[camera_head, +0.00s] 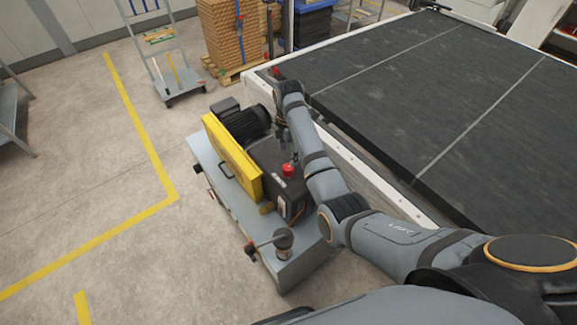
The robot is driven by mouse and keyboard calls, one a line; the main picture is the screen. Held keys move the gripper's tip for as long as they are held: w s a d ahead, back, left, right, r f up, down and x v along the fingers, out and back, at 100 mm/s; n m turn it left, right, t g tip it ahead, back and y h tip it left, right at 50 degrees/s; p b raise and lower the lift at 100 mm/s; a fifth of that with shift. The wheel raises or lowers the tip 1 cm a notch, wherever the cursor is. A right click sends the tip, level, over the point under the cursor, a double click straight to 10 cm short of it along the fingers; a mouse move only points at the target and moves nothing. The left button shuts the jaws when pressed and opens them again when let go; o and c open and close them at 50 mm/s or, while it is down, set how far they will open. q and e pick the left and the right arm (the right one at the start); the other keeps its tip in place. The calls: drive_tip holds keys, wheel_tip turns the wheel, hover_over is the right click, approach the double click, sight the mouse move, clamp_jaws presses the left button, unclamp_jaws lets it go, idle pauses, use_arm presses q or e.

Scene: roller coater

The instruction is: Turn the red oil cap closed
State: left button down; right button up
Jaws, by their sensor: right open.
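The red oil cap (288,170) sits on top of the dark gearbox (268,155) of the pump unit, beside the yellow guard. My right arm reaches in from the lower right and bends over the unit. My right gripper (293,157) is open and points down just behind the cap, close to it. It is small and dark here, so I cannot tell whether a finger touches the cap. The cap's top shows clear of the fingers. My left gripper is out of view.
A yellow guard (232,158) stands left of the gearbox on a grey base (222,188). A black motor (246,123) lies behind. A large dark conveyor bed (430,80) with a white frame borders the right side. Open floor (80,180) with yellow lines lies left.

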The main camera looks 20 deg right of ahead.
sight(288, 167)
wheel_tip(288, 167, down, 8)
drive_tip(key=shift+f+p, duration=0.25)
drive_tip(key=shift+p, duration=0.45)
drive_tip(key=c, duration=1.2)
